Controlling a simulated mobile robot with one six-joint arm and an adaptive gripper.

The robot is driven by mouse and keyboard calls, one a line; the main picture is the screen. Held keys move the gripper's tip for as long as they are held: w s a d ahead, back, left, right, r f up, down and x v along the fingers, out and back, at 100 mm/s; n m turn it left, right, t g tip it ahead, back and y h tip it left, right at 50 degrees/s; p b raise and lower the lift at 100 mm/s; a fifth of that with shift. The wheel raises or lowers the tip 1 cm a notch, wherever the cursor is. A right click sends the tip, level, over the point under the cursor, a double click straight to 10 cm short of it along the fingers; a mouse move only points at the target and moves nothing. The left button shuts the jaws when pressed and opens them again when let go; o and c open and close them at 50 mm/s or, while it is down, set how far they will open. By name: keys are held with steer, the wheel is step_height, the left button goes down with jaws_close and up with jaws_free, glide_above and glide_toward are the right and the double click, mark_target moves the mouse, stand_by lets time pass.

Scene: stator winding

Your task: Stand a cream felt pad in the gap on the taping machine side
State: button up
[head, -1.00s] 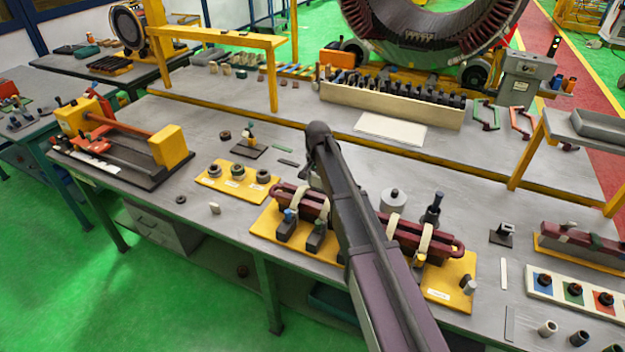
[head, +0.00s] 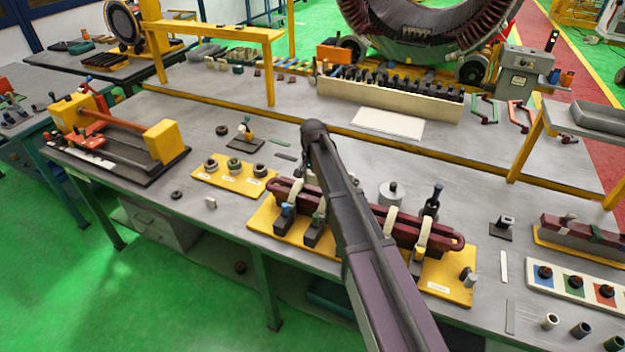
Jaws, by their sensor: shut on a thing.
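The yellow and orange machine with a long bar (head: 165,142), perhaps the taping machine, is at the bench's left end. My arm crosses in front of the coil's middle and hides it. My gripper is hidden behind my arm.
A small yellow plate with several rings (head: 236,183) lies left of the coil. A grey cylinder (head: 391,194) stands behind it. A white tray with coloured squares (head: 567,281) is at the right. The bench is clear between the left machine and the ring plate.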

mark_target(313, 191)
steer(key=shift+f+b, duration=2.75)
steer(key=shift+f, duration=0.15)
steer(key=shift+f, duration=0.1)
steer(key=o, duration=0.8)
steer(key=shift+w, duration=0.1)
